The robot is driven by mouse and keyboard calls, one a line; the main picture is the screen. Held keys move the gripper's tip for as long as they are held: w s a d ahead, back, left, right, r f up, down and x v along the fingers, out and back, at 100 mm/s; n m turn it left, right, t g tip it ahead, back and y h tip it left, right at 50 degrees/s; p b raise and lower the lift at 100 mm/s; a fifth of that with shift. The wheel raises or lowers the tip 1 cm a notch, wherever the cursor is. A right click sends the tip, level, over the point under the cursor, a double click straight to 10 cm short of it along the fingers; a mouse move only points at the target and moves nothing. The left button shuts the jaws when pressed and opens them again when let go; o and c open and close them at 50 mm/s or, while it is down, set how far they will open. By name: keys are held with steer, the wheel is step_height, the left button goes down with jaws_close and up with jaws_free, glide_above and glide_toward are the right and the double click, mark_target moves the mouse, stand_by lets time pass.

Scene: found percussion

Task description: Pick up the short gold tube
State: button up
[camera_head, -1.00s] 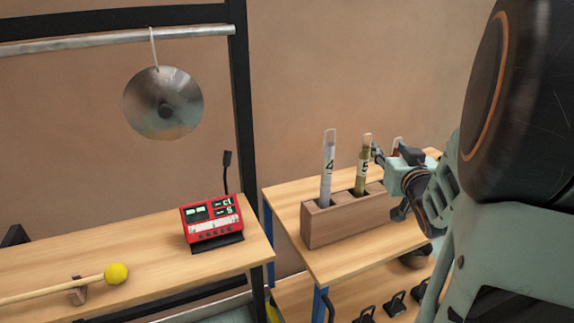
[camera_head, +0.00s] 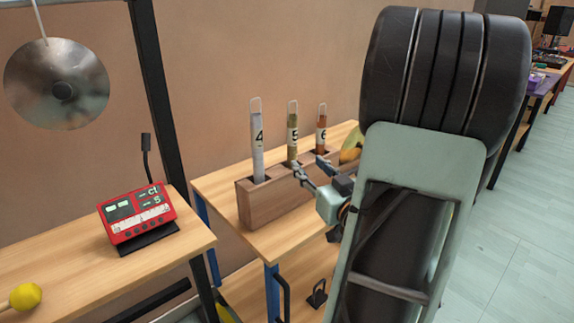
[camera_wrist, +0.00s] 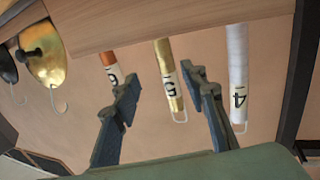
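The gold tube (camera_head: 292,152), labelled 5, stands upright in the middle slot of a wooden block (camera_head: 262,204), with a wire loop on top. In the upside-down wrist view the gold tube (camera_wrist: 162,50) shows between my gripper's fingers (camera_wrist: 162,80). My gripper (camera_head: 302,172) is open in front of the block's upper edge, near the tube's lower part. No grip on the tube shows, and I cannot tell the gap in depth. A silver-white tube (camera_head: 257,150), labelled 4, stands left, and a copper tube (camera_head: 321,118), labelled 6, right.
The block stands on a wooden table (camera_head: 218,184). A red display device (camera_head: 136,214) and a yellow mallet head (camera_head: 25,296) are on the left table. A metal disc (camera_head: 58,84) hangs from a frame. A yellowish round object (camera_head: 350,150) sits beyond the copper tube.

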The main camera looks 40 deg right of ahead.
mark_target(294, 153)
steer(key=x, duration=0.4)
steer(key=shift+w, duration=0.15)
steer(key=x, duration=0.1)
steer(key=b+x, duration=0.1)
steer(key=x, duration=0.1)
steer(key=b+x, duration=0.1)
steer(key=x, duration=0.1)
steer(key=shift+w+a, duration=0.2)
steer(key=shift+a, duration=0.2)
jaws_close()
